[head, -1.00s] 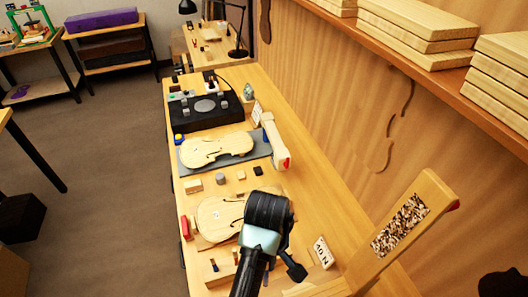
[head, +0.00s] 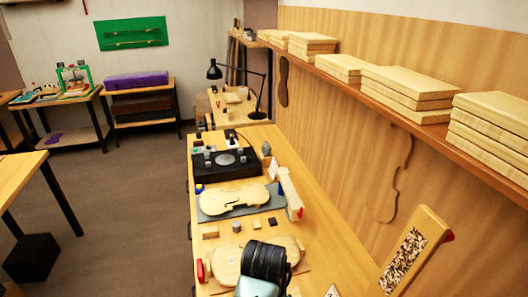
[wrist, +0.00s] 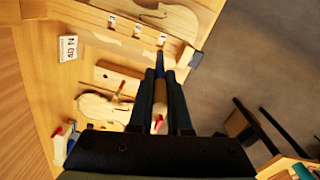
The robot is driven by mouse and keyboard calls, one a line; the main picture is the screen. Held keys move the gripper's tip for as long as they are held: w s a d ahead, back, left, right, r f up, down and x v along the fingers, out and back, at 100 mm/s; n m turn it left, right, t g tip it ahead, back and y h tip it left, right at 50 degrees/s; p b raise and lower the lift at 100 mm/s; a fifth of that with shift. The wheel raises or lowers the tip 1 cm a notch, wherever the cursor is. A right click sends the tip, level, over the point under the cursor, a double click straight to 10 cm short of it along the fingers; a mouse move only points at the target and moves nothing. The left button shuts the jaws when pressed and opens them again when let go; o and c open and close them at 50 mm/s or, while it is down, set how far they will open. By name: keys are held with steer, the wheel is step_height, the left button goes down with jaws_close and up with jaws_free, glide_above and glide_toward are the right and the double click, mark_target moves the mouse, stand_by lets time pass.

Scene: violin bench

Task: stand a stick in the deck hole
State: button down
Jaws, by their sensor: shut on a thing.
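My gripper (wrist: 160,98) shows in the wrist view, its two dark fingers shut on a slim stick (wrist: 159,91). A thin coloured piece stands at this block. I cannot tell which opening is the deck hole. In the head view my arm hides the gripper and stick.
The bench (head: 322,235) carries a violin plate (head: 235,200) on a grey mat, a black device (head: 245,163) and small blocks. A second violin plate (wrist: 100,108) shows in the wrist view, near a lettered card (wrist: 68,47). A shelf of wood slabs (head: 405,92) runs along the right wall.

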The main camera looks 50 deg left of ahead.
steer(key=shift+f+b, duration=1.5)
steer(key=shift+f, duration=1.45)
steer(key=shift+p, duration=1.05)
